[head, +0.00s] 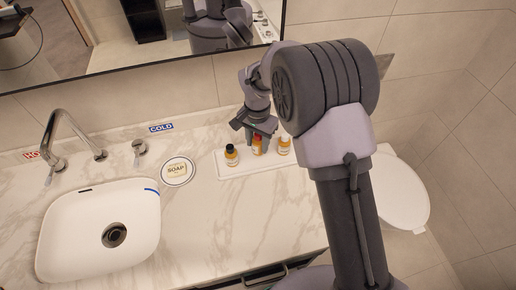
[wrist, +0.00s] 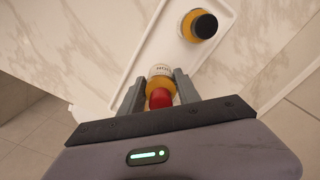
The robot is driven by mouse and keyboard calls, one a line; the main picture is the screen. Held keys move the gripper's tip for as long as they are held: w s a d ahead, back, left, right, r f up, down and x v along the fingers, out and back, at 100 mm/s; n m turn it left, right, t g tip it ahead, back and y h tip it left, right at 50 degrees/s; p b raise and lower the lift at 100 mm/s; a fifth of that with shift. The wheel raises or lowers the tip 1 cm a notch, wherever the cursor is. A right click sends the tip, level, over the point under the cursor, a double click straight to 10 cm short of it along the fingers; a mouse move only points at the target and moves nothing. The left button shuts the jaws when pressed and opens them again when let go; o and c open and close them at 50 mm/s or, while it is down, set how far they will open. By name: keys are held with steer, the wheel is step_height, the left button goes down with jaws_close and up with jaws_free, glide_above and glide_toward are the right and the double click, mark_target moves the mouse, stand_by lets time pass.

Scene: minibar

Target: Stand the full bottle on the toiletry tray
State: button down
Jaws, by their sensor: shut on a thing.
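The white toiletry tray (head: 246,171) lies on the marble counter. A black-capped amber bottle (head: 231,155) stands at its left end and a white-capped bottle (head: 284,145) at its right end. My gripper (head: 257,138) is shut on a red-capped amber bottle (head: 257,147) between these two. In the wrist view the red-capped bottle (wrist: 161,84) sits between both fingers, over or on the tray (wrist: 172,50); I cannot tell whether its base touches. The black-capped bottle (wrist: 201,25) shows beyond it. The fill levels cannot be read.
A round soap dish (head: 177,171) lies left of the tray. The sink (head: 75,235) and tap (head: 70,125) are further left. A mirror edge (head: 140,67) runs behind. A toilet (head: 400,190) is right of the counter. Counter in front of the tray is clear.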

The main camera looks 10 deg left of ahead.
mark_target(258, 149)
steer(key=f, duration=0.2)
steer(key=f+b, duration=0.1)
steer(key=shift+w+f, duration=0.2)
steer(key=shift+f, duration=0.15)
steer(key=shift+r, duration=0.1)
steer(key=c, duration=0.9)
jaws_free()
steer(key=shift+o, duration=0.2)
